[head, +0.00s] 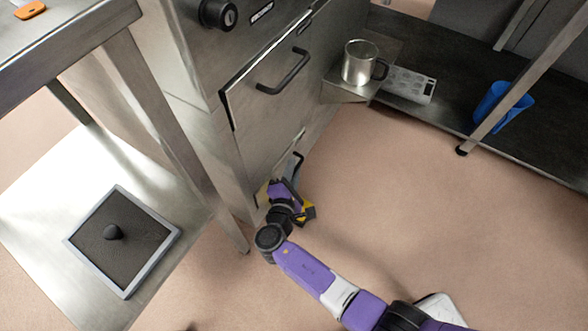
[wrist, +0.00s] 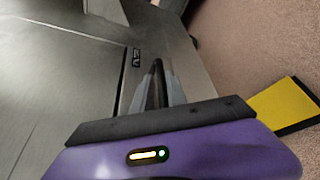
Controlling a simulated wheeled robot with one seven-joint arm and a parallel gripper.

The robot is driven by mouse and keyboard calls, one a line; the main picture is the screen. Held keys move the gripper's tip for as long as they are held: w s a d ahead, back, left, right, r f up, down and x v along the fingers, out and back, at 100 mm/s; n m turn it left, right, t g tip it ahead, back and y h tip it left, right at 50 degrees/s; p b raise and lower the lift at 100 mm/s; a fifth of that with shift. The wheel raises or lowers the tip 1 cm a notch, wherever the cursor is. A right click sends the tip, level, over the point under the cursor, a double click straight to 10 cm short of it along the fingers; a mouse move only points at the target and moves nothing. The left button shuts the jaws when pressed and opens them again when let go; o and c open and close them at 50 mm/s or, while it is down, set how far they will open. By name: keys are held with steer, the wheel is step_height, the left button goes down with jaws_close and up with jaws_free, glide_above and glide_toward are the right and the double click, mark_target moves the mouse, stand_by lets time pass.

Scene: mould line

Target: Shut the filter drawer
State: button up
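The steel cabinet has a large upper front (head: 262,105) with a black bar handle (head: 283,72). Dark gaps show along its top and left edges. Below it is a lower front with a smaller dark handle (head: 297,165), mostly hidden behind my gripper. I cannot read which front is the filter drawer, nor tell how far the lower one stands out. My gripper (head: 283,187) is low at the cabinet's foot, by the lower handle. In the wrist view its fingers (wrist: 157,82) are together with nothing visible held, pointing along a steel face with a small dark label (wrist: 136,58). Contact is unclear.
A steel table (head: 75,30) stands at left; its low shelf (head: 40,215) holds a framed dark plate (head: 122,240) with a knob. A metal mug (head: 360,63) stands on a bracket right of the cabinet. A blue cup (head: 490,103) sits on a dark low shelf. The floor at right is clear.

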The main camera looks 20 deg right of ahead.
steer(key=p+v, duration=0.2)
steer(key=v, duration=0.5)
steer(key=shift+s+a+p, duration=0.25)
steer(key=shift+s+p, duration=0.05)
steer(key=shift+p, duration=0.05)
steer(key=shift+s, duration=0.1)
